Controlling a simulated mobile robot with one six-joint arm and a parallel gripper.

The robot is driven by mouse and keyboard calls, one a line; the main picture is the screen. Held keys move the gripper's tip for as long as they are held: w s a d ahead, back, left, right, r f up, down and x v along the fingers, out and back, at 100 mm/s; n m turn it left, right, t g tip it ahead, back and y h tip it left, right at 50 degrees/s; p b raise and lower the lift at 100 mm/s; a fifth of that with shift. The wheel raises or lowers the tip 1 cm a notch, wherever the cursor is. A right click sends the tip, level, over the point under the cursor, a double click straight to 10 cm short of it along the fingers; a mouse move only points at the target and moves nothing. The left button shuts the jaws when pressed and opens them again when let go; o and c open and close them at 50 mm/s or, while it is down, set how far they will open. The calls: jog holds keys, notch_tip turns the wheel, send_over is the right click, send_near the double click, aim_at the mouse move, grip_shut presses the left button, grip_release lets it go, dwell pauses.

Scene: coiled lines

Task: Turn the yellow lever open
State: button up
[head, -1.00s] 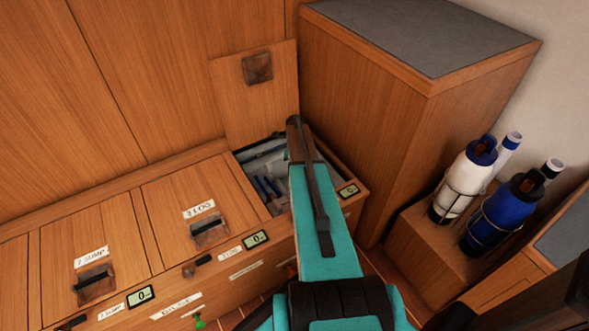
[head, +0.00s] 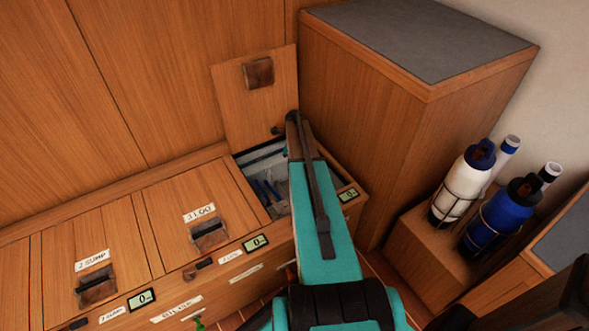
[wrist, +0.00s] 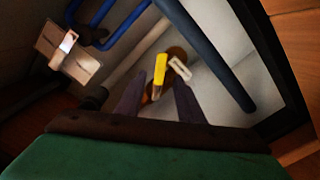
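The yellow lever (wrist: 160,70) shows in the wrist view, standing out near a round brown fitting inside an open compartment. My gripper (wrist: 158,88) is open, with one dark finger on each side of the lever's lower end. I cannot tell whether either finger touches the lever. In the head view my arm covers the gripper and the lever. The open compartment (head: 246,156) shows beside my arm, its lid (head: 240,105) raised against the panel.
Blue pipes (wrist: 128,28), a dark hose (wrist: 212,60) and a pale tag (wrist: 180,68) lie around the lever. The compartment's dark edge (wrist: 272,55) is at right. Closed lids (head: 190,205) are at left; a tall cabinet (head: 375,130) and bottles (head: 500,215) are at right.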

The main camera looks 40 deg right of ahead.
notch_tip(320, 180, up, 9)
jog(key=p, duration=0.1)
jog(key=shift+r+p, duration=0.2)
jog(key=shift+p, duration=0.1)
jog(key=shift+w, duration=0.1)
